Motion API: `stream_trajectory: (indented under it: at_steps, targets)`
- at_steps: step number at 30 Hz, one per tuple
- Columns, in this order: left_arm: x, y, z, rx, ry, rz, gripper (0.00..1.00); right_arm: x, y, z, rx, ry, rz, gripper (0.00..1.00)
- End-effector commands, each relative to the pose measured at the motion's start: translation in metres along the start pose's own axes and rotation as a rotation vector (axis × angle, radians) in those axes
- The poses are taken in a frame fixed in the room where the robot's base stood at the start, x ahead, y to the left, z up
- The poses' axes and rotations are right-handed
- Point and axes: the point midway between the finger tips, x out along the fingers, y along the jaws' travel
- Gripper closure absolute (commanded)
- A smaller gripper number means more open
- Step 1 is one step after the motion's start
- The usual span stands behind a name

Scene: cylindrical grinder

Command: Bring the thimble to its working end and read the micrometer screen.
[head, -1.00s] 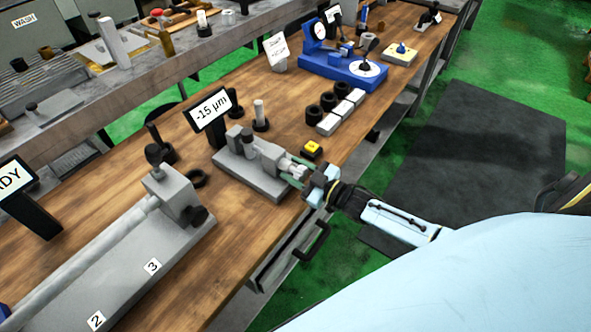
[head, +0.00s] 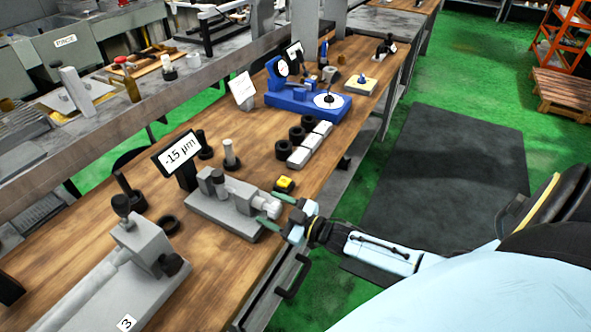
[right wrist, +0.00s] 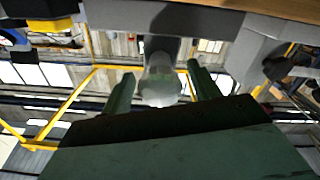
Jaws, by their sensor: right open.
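The micrometer (head: 226,203) is a grey bench unit on the wooden bench, with its light grey thimble (head: 267,207) at the right end. The micrometer screen (head: 177,153) stands behind it and reads -15 µm. My right gripper (head: 276,212) is at the thimble's right end, its green fingers open. In the right wrist view the thimble (right wrist: 160,82) lies between the two spread fingers, with a gap on each side. Its contact with the gripper cannot be seen. My left gripper is not in view.
A yellow block (head: 285,184) sits on the bench just behind the thimble. White blocks and black rings (head: 309,145) and a blue gauge stand (head: 300,101) are farther back. A long grey fixture (head: 115,275) lies at the front left.

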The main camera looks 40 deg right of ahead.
Motion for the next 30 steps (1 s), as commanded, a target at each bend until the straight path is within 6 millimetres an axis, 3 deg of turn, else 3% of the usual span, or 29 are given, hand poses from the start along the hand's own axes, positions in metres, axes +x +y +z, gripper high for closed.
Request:
stream_trajectory:
  at_steps: [9,15,21,30]
  targets:
    - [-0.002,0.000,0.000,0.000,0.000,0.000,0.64,-0.069,-0.001,0.001,0.000,-0.006,-0.002,0.39]
    - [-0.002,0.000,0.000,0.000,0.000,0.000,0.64,-0.103,0.000,0.001,0.000,-0.004,-0.001,0.39]
    - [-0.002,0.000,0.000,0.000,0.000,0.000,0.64,-0.119,0.000,0.000,0.000,-0.003,-0.001,0.39]
    - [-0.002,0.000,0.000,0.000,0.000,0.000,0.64,-0.121,0.000,0.000,0.000,-0.001,0.000,0.39]
